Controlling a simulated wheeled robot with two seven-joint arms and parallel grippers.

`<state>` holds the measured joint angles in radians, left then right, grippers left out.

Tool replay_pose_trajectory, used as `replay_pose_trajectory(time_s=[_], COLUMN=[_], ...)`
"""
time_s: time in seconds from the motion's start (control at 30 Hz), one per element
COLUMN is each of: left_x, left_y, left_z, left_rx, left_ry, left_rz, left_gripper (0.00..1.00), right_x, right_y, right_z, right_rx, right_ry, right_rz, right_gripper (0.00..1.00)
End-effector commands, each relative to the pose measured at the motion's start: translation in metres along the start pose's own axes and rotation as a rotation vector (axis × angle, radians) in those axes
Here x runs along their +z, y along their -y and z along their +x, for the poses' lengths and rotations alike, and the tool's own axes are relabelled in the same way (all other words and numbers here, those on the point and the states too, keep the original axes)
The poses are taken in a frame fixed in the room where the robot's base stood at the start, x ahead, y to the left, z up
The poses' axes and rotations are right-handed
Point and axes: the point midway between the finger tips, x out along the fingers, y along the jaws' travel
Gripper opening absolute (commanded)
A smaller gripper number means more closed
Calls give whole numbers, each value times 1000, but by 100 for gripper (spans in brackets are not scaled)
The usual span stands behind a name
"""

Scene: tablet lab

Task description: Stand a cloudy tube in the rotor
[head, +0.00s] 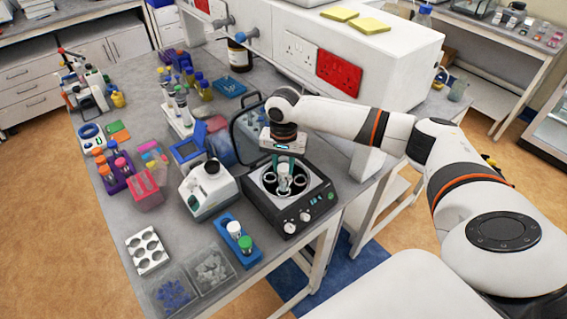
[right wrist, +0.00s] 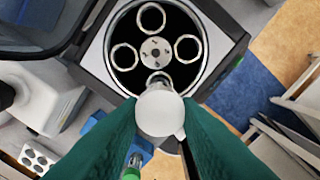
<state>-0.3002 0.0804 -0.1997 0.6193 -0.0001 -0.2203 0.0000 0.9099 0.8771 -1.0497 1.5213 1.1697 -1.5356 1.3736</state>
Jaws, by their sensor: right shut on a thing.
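My right gripper (head: 284,168) is over the open centrifuge (head: 290,212). Its green fingers are shut on a white-capped tube (right wrist: 161,112), which also shows in the head view (head: 284,183). The tube's lower end lines up with the near hole of the rotor (right wrist: 155,52); I cannot tell how far it is inside. The cap and fingers hide the tube's contents. Three other rotor holes show as bright rings and look empty. A blue rack (head: 229,223) beside the centrifuge holds a white-capped and a green-capped tube (head: 245,244). My left gripper is not in view.
The raised centrifuge lid (head: 238,122) stands behind the bowl. A white benchtop device (head: 208,187) is close on the left. A white holder (head: 147,249) and clear bins (head: 208,270) lie at the front left. The bench's right edge is close to the centrifuge.

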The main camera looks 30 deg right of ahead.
Motion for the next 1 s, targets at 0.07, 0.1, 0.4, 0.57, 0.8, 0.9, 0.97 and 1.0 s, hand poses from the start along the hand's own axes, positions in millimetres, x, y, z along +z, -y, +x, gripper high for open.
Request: replay_pose_trajectory(time_s=[0.07, 0.1, 0.4, 0.57, 0.8, 0.9, 0.97, 1.0], left_x=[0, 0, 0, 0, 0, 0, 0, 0], left_y=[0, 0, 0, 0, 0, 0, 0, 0], left_z=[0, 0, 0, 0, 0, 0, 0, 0], left_rx=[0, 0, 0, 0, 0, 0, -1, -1], left_ry=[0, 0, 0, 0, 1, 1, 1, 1], left_rz=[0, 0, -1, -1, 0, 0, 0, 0], left_gripper=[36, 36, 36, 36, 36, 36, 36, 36], right_x=[0, 0, 0, 0, 0, 0, 0, 0], right_y=[0, 0, 0, 0, 0, 0, 0, 0], right_z=[1, 1, 10, 14, 16, 16, 16, 16], right_rx=[0, 0, 0, 0, 0, 0, 0, 0], right_ry=[0, 0, -1, -1, 0, 0, 0, 0], right_rz=[0, 0, 0, 0, 0, 0, 0, 0], right_gripper=[15, 15, 15, 15, 15, 15, 15, 15])
